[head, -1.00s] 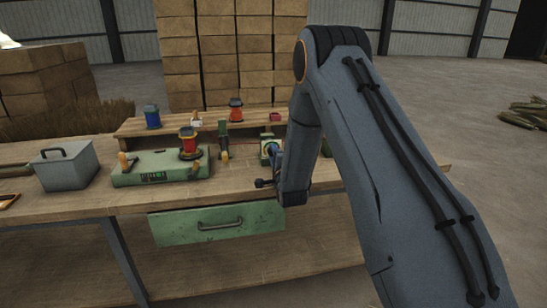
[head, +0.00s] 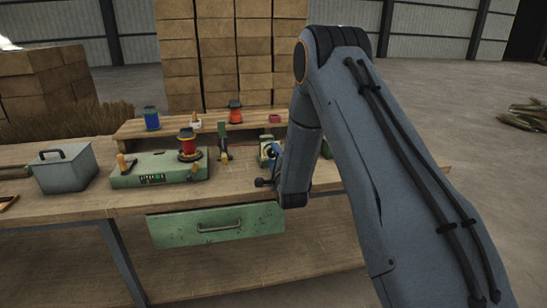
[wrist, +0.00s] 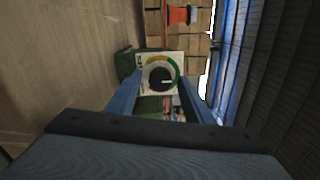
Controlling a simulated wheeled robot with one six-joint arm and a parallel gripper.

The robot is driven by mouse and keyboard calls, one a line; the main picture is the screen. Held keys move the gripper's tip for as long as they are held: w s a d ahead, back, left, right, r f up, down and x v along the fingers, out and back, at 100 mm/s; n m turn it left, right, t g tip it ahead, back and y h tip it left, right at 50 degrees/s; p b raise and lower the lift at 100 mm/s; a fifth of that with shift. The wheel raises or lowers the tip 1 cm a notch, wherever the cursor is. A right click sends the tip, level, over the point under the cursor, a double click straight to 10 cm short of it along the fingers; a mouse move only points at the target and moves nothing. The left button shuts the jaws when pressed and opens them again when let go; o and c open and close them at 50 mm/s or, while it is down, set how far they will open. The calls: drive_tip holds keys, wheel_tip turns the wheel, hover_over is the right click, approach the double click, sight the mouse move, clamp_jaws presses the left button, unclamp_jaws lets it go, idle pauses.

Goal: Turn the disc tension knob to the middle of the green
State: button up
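The disc tension knob (wrist: 160,76) is dark and round, in the middle of a pale dial plate (wrist: 144,62) with a coloured ring. The ring's green part (wrist: 176,72) lies along the upper right and right, yellow at the top, and a little red at the lower left. A small light mark shows on the knob toward its right side. My gripper (wrist: 160,80) faces the dial, its two blue fingers apart on either side of the knob, with gaps visible. In the head view, the green tension unit (head: 265,152) is partly hidden by my gripper and arm.
On the bench (head: 90,205) stand a green machine (head: 150,178) with a red spool (head: 189,146), a grey box (head: 64,172) and a small green stand (head: 223,142). A shelf (head: 178,129) behind carries a blue spool (head: 151,118) and another red spool (head: 235,112).

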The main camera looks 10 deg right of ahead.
drive_tip(key=s+b, duration=0.1)
drive_tip(key=s, duration=0.6)
drive_tip(key=shift+s, duration=0.4)
drive_tip(key=shift+s+r+n+g, duration=0.25)
drive_tip(key=shift+s+n+g, duration=0.15)
drive_tip(key=shift+n+g, duration=0.5)
drive_tip(key=s+n+g, duration=0.8)
drive_tip(key=s+n, duration=0.1)
drive_tip(key=s, duration=1.1)
drive_tip(key=s+n+g+p, duration=0.1)
drive_tip(key=s+n+g, duration=0.7)
drive_tip(key=s, duration=1.2)
drive_tip(key=shift+a+r+n, duration=0.15)
drive_tip(key=shift+n, duration=0.55)
